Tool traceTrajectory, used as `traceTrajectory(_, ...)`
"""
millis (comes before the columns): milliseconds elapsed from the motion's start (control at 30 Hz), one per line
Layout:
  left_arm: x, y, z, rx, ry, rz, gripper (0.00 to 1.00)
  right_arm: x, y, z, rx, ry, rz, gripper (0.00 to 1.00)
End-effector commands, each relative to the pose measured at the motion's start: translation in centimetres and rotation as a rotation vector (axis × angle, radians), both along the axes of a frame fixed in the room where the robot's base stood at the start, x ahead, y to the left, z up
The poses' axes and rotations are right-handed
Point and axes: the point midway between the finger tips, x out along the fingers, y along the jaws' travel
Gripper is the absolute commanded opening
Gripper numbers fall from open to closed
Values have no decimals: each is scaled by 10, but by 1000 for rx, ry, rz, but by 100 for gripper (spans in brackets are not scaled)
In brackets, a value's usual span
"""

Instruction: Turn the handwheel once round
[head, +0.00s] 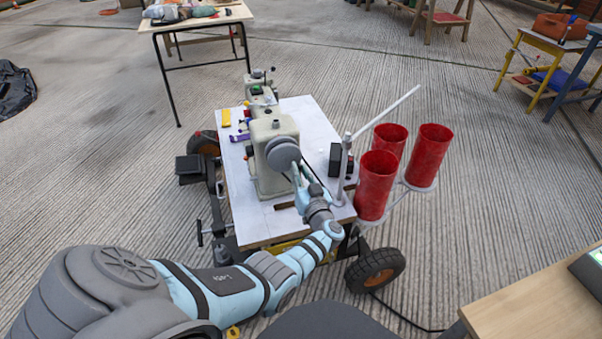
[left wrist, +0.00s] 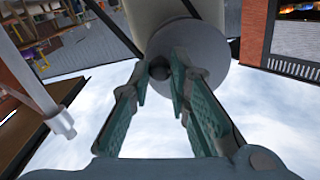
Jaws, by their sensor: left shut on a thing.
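The handwheel (head: 282,152) is a round dark grey disc on the side of a cream sewing machine (head: 270,128). The machine stands on a white-topped wheeled cart (head: 305,112). In the left wrist view the handwheel (left wrist: 205,68) shows as a grey disc with a small dark round knob (left wrist: 160,68) near its left side. My left gripper (head: 296,170) reaches the wheel's near side. In the wrist view its green-padded fingertips (left wrist: 161,72) close on the knob from both sides, and they partly cover it. My right gripper is not in view.
A white post with a slanted rod (head: 385,112) stands right of the gripper, close to my arm. Three red cylinders (head: 375,185) sit at the cart's right edge. Small tools (head: 240,137) lie left of the machine. A wooden table edge (head: 545,305) is at lower right.

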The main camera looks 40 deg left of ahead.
Motion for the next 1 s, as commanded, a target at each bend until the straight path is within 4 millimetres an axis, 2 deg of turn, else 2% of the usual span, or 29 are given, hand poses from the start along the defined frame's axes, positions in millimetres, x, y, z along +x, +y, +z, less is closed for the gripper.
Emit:
traceTrajectory(467,2,-3,3,-56,-80,-2,0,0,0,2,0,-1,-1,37)
traceTrajectory(1000,4,-4,19,-319,-458,-2,0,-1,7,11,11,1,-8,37)
